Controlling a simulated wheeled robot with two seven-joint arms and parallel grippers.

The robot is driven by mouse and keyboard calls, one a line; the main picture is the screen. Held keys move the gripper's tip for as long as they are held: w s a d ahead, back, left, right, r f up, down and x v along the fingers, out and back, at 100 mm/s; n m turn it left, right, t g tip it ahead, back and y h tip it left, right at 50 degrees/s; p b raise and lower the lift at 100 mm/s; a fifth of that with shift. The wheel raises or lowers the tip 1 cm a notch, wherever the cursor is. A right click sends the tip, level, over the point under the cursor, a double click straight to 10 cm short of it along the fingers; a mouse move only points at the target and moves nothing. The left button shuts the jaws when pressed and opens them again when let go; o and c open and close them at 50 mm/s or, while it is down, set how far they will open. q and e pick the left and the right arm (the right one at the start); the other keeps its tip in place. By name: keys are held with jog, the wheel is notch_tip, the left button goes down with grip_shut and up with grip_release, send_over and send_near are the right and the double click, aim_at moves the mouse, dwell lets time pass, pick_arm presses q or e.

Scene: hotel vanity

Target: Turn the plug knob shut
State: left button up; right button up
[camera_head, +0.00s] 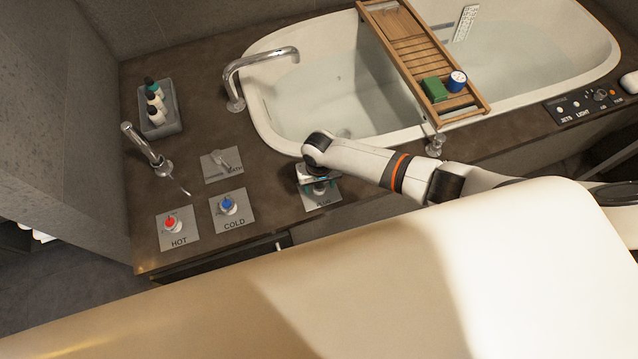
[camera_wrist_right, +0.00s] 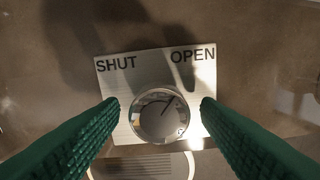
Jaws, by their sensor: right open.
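The plug knob (camera_wrist_right: 158,118) is a round shiny metal knob on a pale plate (camera_wrist_right: 145,72). The plate reads SHUT at its upper left and OPEN at its upper right in the right wrist view. A thin dark line on the knob points up and right, towards OPEN. My right gripper (camera_wrist_right: 160,104) is open, with its green ribbed fingers on either side of the knob and a gap at each side. In the head view my right gripper (camera_head: 318,181) is over the PLUG plate (camera_head: 324,200) and hides most of the knob. My left gripper is not in view.
The COLD knob (camera_head: 228,205), HOT knob (camera_head: 172,224) and a lever plate (camera_head: 222,164) lie left on the dark counter (camera_head: 270,200). A tall spout (camera_head: 236,88) stands behind. The filled bathtub (camera_head: 330,100) carries a wooden tray (camera_head: 415,58).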

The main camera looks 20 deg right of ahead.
jog(key=c, duration=1)
jog(key=shift+n, duration=0.3)
jog(key=n+p, duration=0.1)
jog(key=n, duration=0.5)
jog(key=shift+n, duration=0.3)
jog(key=n, duration=0.4)
jog(key=shift+n+p, duration=0.3)
jog(key=shift+n, duration=2)
